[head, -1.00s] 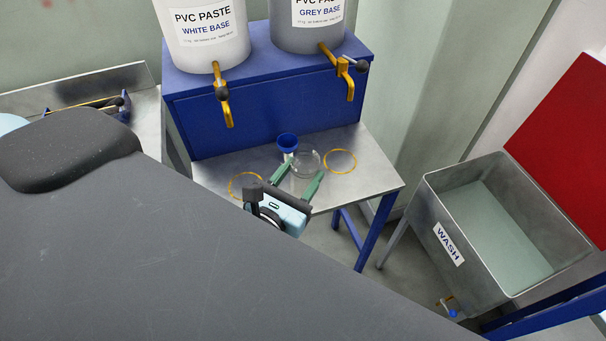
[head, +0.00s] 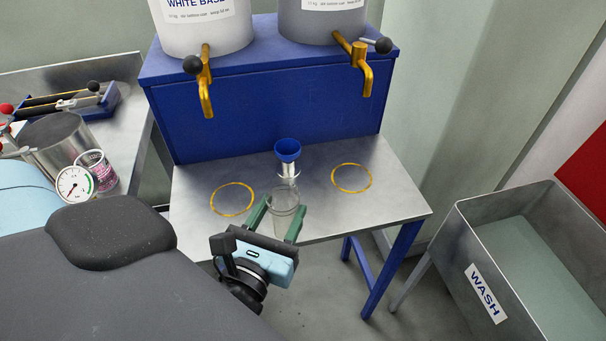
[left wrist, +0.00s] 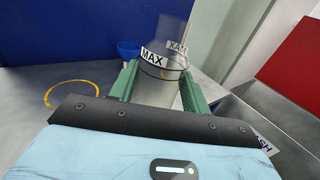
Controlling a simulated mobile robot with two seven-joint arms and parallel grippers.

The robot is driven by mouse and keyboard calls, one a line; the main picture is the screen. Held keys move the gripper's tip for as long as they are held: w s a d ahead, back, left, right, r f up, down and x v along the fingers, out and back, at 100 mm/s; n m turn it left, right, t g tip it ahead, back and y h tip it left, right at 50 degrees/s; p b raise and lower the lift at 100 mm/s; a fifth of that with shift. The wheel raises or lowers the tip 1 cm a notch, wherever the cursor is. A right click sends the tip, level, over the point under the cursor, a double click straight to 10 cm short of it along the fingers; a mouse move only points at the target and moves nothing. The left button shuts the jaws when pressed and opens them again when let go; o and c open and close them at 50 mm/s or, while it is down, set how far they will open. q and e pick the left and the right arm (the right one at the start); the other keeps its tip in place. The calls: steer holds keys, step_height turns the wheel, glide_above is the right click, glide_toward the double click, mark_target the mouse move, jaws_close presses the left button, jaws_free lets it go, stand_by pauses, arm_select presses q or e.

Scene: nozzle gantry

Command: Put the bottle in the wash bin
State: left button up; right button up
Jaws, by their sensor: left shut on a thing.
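The clear bottle (head: 285,218) stands between the fingers of my left gripper (head: 273,218), over the front part of the steel table. In the left wrist view the bottle (left wrist: 160,70) shows a black band and MAX labels, and the green fingers (left wrist: 160,85) are shut on its sides. I cannot tell how far it is above the table. The wash bin (head: 455,245) is a grey metal tub with a WASH label, at the right, apart from the table. Its right part is cut off in the head view. My right gripper is not in view.
A blue funnel (head: 287,151) is just behind the bottle. Two yellow rings (head: 232,199) mark the table (head: 330,212). A blue cabinet (head: 270,110) with yellow taps stands behind. A gap of open floor lies between table and bin.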

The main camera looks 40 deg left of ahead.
arm_select(q)
steer(key=x, duration=0.5)
steer(key=d+f+x, duration=0.1)
steer(key=x, duration=0.4)
steer(key=d+f+p+x, duration=0.1)
steer(key=x, duration=0.4)
steer(key=shift+w, duration=0.55)
step_height(320, 180, down, 3)
steer(key=shift+r+b, duration=0.1)
steer(key=shift+b, duration=0.35)
steer(key=shift+f, duration=0.2)
